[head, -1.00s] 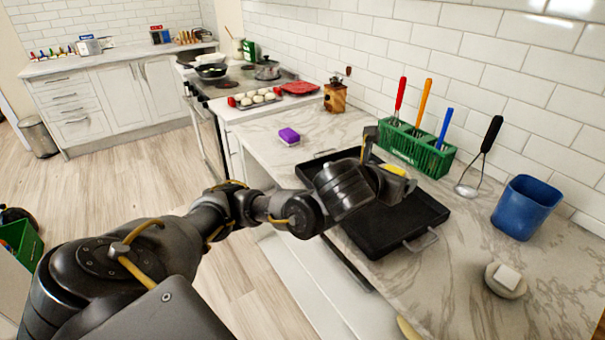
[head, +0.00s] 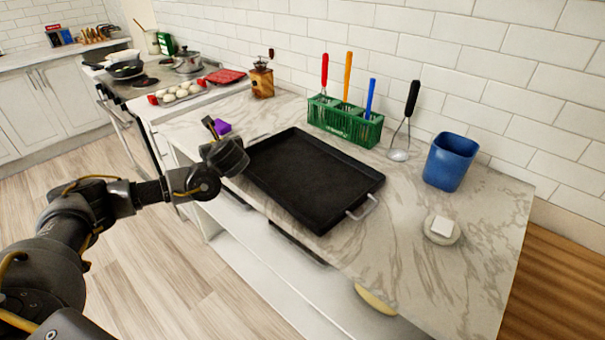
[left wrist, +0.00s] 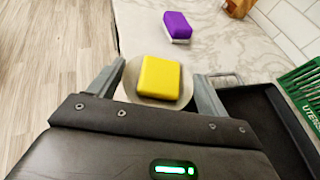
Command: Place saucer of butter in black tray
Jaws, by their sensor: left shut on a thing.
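In the left wrist view, my left gripper (left wrist: 158,72) is shut on a round pale saucer (left wrist: 143,93) with a yellow block of butter (left wrist: 160,78) on it. In the head view, my left gripper (head: 211,129) is just off the left end of the black tray (head: 311,181). The saucer and butter are hidden behind it there. The tray lies empty on the marble counter; its edge also shows at the right of the left wrist view (left wrist: 262,112). My right gripper is in neither view.
A purple sponge (head: 222,126) lies beyond my left gripper. A green utensil rack (head: 345,122) stands behind the tray. Bare counter lies right of the tray.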

